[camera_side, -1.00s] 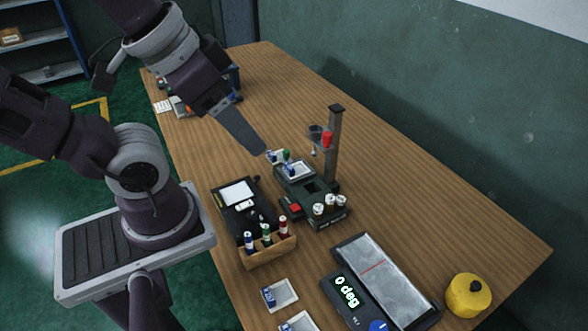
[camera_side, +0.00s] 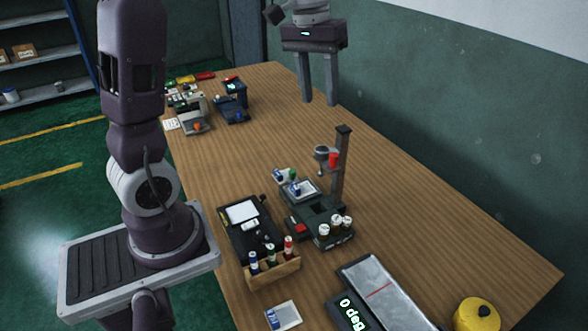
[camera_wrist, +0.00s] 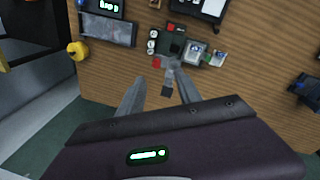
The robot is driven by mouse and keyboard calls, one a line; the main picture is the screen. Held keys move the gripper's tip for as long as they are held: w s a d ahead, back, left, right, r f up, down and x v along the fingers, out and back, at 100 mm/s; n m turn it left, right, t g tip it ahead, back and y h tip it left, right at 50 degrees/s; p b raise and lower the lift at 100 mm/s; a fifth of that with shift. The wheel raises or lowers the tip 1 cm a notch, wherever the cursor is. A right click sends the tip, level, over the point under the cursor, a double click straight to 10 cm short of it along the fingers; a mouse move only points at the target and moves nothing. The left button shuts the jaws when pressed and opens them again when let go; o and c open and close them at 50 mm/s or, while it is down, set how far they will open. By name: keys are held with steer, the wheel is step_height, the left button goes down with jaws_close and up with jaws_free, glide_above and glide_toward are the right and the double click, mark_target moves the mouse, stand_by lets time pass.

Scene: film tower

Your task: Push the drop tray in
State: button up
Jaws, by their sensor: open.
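The film tower has a dark base (camera_side: 318,228) and a grey upright column (camera_side: 341,165) with a grey cup and a red part on it. A pale tray (camera_side: 301,189) with a small blue-labelled item sits at the base's far end, seemingly sticking out; it also shows in the wrist view (camera_wrist: 196,52). I cannot tell for sure that this is the drop tray. My gripper (camera_side: 318,103) is open and empty, fingers pointing down, high and beyond the tower. In the wrist view my gripper (camera_wrist: 160,78) frames the column top, apart from the tray.
A small tray (camera_side: 283,175) lies just beyond the tower. Several white-capped bottles (camera_side: 335,227) stand at its near end. A wooden rack (camera_side: 271,271) of vials and a black board (camera_side: 245,222) are to its left. A yellow canister (camera_side: 477,315) is near right. The table's far middle is clear.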

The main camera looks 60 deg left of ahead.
steer(key=w+a+f+n+g, duration=0.2)
steer(key=w+a+f, duration=0.4)
steer(key=a+f, duration=0.4)
steer(key=n+g+h, duration=0.2)
glide_toward(293, 170)
steer(key=f, duration=0.1)
steer(key=x, duration=0.8)
steer(key=shift+s+d+r, duration=0.1)
steer(key=shift+s+d, duration=0.05)
jaws_close()
steer(key=shift+r, duration=0.1)
